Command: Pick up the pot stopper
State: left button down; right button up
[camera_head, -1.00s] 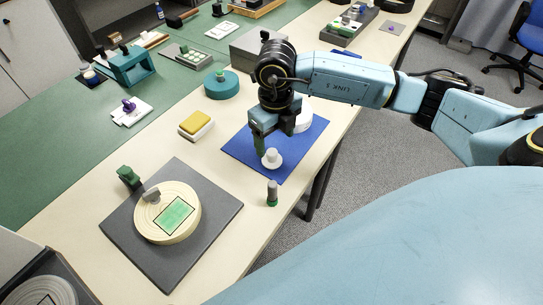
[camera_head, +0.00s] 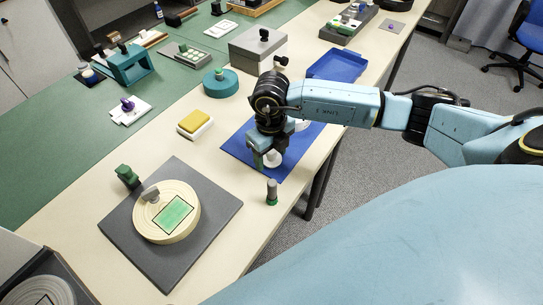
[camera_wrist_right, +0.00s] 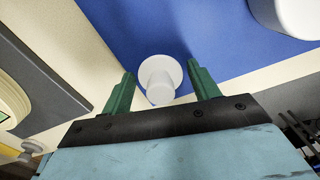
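The pot stopper, a small white disc with a knob, lies on the blue mat (camera_head: 235,147). In the head view the stopper (camera_head: 272,159) is partly hidden by my right gripper (camera_head: 266,160). In the right wrist view the stopper (camera_wrist_right: 160,75) shows between the two green fingers of my right gripper (camera_wrist_right: 162,88), with a gap on each side. The fingers are open, pointing down at the stopper. A white pot (camera_wrist_right: 290,15) stands on the mat beside it; in the head view it is mostly hidden behind my wrist. My left gripper is not in view.
A grey plate (camera_head: 217,222) with a round cream lap (camera_head: 194,224) lies to the left. A small grey and green peg (camera_head: 272,192) stands near the table edge. A yellow and white block (camera_head: 195,122), a teal disc (camera_head: 221,84) and a blue tray (camera_head: 338,64) lie farther back.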

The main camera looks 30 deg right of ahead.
jog(key=c, duration=0.7)
jog(key=shift+r, duration=0.15)
